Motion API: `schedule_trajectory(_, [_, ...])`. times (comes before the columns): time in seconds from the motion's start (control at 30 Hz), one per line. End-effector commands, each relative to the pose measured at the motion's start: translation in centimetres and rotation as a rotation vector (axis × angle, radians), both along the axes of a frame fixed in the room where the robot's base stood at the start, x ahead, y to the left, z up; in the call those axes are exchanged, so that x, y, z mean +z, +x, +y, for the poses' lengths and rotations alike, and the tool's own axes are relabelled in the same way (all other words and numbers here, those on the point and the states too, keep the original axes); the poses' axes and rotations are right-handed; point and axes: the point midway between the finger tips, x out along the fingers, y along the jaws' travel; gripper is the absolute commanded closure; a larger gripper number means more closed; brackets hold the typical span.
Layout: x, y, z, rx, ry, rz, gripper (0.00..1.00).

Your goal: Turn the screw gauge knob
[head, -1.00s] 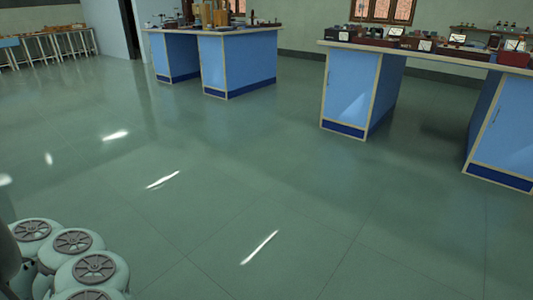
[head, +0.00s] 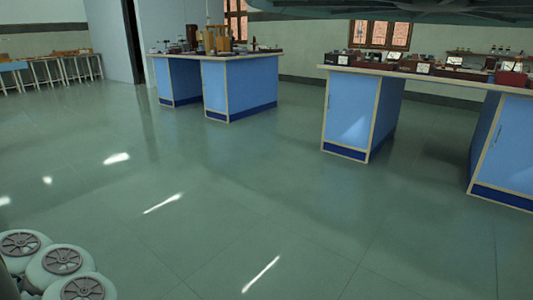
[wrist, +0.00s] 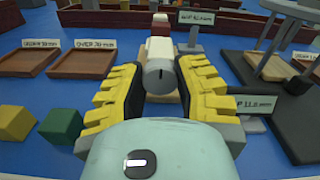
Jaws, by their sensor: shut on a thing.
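In the wrist view, the screw gauge knob (wrist: 160,76) is a grey cylinder facing me, with a short mark line on its end. Behind it a white and dark red part of the gauge (wrist: 160,30) stands upright. My gripper (wrist: 160,82) has yellow and black padded fingers, one on each side of the knob. It is shut on the knob, though the exact contact is partly hidden by the fingers. Neither the gauge nor my gripper shows in the head view.
The blue bench top (wrist: 25,90) holds two labelled brown trays (wrist: 87,62) at left, a green cube (wrist: 60,125) and a yellow cube (wrist: 15,123). A dark stand (wrist: 295,115) is close at right. In the head view, blue benches (head: 240,85) stand beyond open floor (head: 300,200).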

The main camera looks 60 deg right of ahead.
Motion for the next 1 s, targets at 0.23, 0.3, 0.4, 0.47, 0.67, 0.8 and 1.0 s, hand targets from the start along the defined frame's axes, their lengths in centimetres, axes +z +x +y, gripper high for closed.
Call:
schedule_trajectory(0.23, [0.5,-0.1,0.1,0.004,0.015,0.0,0.5])
schedule_trajectory(0.3, [0.4,-0.1,0.1,0.004,0.014,0.0,0.43])
schedule_trajectory(0.4, [0.4,-0.1,0.1,0.003,0.011,0.0,0.34])
schedule_trajectory(0.47, [0.3,-0.1,0.1,0.003,0.01,0.0,0.34])
schedule_trajectory(0.67, [0.2,-0.1,0.0,0.001,0.007,0.0,0.34])
schedule_trajectory(0.8, [0.2,0.1,-0.7,-0.002,0.008,0.002,0.34])
schedule_trajectory(1.0, [0.2,0.0,-3.0,-0.008,0.009,0.002,0.34])
